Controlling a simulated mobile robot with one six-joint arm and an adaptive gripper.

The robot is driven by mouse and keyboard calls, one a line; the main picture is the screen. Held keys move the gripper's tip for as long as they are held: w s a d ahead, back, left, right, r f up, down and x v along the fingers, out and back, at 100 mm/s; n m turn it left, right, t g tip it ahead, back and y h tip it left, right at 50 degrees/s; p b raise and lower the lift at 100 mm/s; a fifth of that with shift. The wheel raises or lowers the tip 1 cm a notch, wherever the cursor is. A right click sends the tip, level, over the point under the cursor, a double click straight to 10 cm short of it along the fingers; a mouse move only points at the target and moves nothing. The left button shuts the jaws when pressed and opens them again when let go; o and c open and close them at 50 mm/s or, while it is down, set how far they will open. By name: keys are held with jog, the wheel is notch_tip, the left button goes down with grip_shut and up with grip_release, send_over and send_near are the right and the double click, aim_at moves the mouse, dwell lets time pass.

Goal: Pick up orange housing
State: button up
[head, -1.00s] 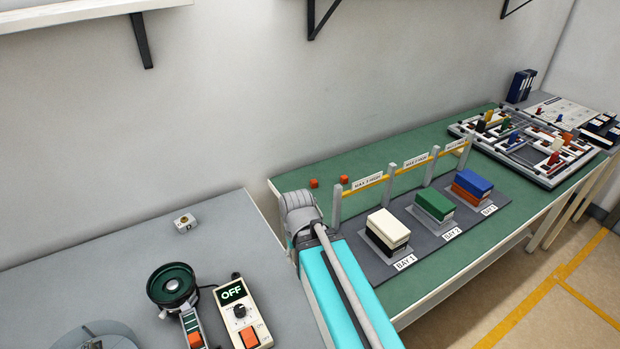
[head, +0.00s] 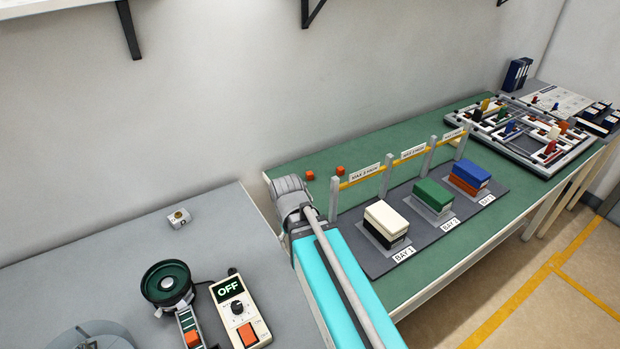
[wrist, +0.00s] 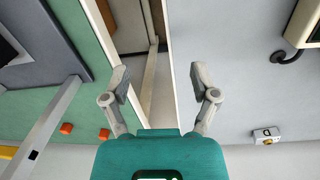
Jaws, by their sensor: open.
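Several orange pieces are in view, and I cannot tell which is the housing. One orange block (head: 192,338) sits on the track of the bowl feeder (head: 168,284) on the grey bench. Two small orange cubes (head: 309,175) (head: 340,170) lie apart at the back of the green table; they also show in the wrist view (wrist: 66,128) (wrist: 104,134). My gripper (wrist: 158,75) is open and empty, above the gap between the bench and the green table. It is hidden behind my arm in the head view.
A control box (head: 240,311) reading OFF stands right of the feeder. A small metal part (head: 179,217) lies on the bench. Bay posts with a yellow rail (head: 361,175) and stacked boxes (head: 387,214) stand on the green table. A shelf bracket (head: 128,30) hangs above.

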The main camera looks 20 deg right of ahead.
jog(key=w+d+f+n+h+b, duration=0.2)
jog(key=w+n, duration=0.1)
jog(key=w, duration=0.2)
jog(key=w+d+f+n+h+b, duration=0.1)
jog(key=w+f+n+h+b, duration=0.1)
jog(key=w, duration=0.4)
jog(key=n+h+b, duration=0.8)
jog(key=n+b, duration=0.2)
jog(key=n, duration=0.1)
send_near(307, 174)
jog(key=a, duration=0.3)
jog(key=shift+s+a, duration=0.25)
jog(key=shift+s, duration=0.05)
jog(key=shift+w+a+r+n+h, duration=0.1)
jog(key=shift+w+r+n+h, duration=0.15)
jog(key=shift+w+n+h, duration=0.25)
jog(key=shift+s, duration=0.1)
jog(key=shift+f, duration=0.1)
jog(key=b+x, duration=0.2)
jog(key=x, duration=0.5)
jog(key=shift+f+b, duration=0.15)
jog(key=shift+b, duration=0.2)
jog(key=shift+x, duration=0.75)
